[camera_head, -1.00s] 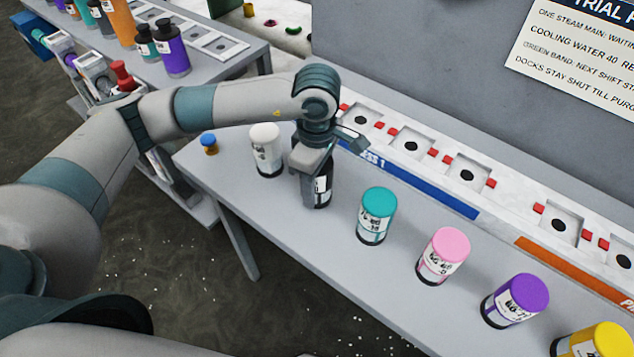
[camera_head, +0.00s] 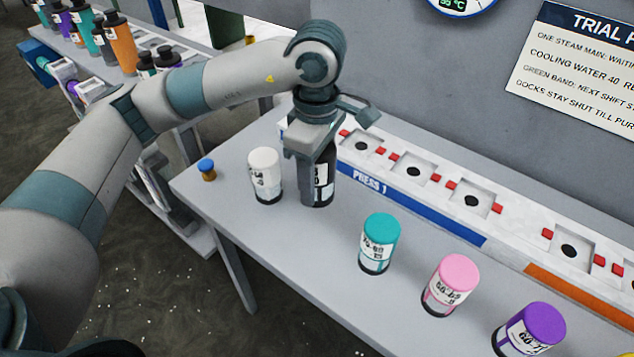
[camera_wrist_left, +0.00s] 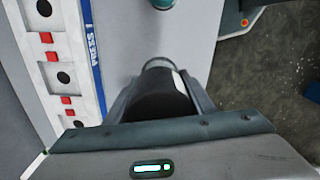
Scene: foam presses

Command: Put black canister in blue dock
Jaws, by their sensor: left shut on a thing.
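The black canister (camera_head: 322,182) with a white label is upright over the grey table, between the white canister and the strip marked PRESS 1. My left gripper (camera_head: 314,152) is shut on its upper part from above and hides its top. The left wrist view also shows the black canister (camera_wrist_left: 163,98) between the fingers. I cannot tell exactly how far its base is above the table. The blue PRESS 1 band (camera_head: 405,203) runs along a white rail; square docks (camera_head: 413,170) with dark round centres and red side blocks lie behind it. My right gripper is not in view.
A white canister (camera_head: 265,176) stands close left of the black one. Teal (camera_head: 380,244), pink (camera_head: 450,285) and purple (camera_head: 530,330) canisters stand along the front. A small blue-capped bottle (camera_head: 207,170) is at the left edge. An orange band (camera_head: 580,295) marks the right section.

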